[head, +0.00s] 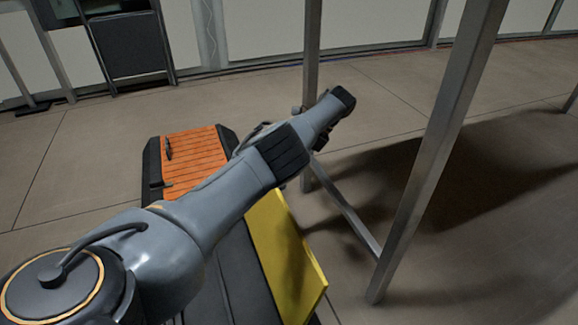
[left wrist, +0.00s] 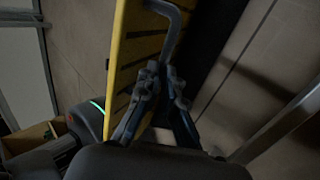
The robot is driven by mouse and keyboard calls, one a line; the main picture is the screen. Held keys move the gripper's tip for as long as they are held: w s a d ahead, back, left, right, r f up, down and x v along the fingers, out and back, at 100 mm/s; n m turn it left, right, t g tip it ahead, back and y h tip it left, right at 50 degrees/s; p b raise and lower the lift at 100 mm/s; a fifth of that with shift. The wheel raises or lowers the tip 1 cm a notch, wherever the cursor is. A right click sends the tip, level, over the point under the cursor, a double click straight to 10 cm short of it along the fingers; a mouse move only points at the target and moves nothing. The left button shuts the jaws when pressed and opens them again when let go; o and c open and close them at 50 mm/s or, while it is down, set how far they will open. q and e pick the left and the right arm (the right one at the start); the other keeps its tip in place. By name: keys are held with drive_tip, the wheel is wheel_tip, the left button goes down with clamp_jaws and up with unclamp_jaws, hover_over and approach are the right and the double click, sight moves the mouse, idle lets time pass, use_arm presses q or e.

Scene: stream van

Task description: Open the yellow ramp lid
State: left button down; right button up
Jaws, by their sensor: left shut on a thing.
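The yellow ramp lid (head: 285,262) shows in the head view as a tilted panel along the right side of a black body, partly behind my left arm. In the left wrist view the yellow lid (left wrist: 138,45) has dark slots and a bent grey handle (left wrist: 176,22). My left gripper (left wrist: 162,76) is at the lower end of this handle, its fingers shut on it; the exact grip is dark. In the head view my left arm crosses over the body and hides the left gripper's contact. My right gripper is in neither view.
An orange slatted panel (head: 195,152) with black edges lies beyond the lid. A metal frame with upright posts (head: 440,150) and a diagonal brace (head: 345,212) stands close on the right. Open floor (head: 75,165) lies to the left. A box (left wrist: 30,138) shows in the left wrist view.

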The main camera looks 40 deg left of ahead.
use_arm(q)
drive_tip(key=shift+x, duration=1.05)
drive_tip(key=c, duration=1.5)
unclamp_jaws()
drive_tip(key=shift+f, duration=0.15)
drive_tip(key=shift+o, duration=0.6)
drive_tip(key=shift+a+f, duration=0.15)
drive_tip(key=shift+f, duration=0.15)
drive_tip(key=shift+w+r, duration=0.1)
drive_tip(key=shift+r, duration=0.15)
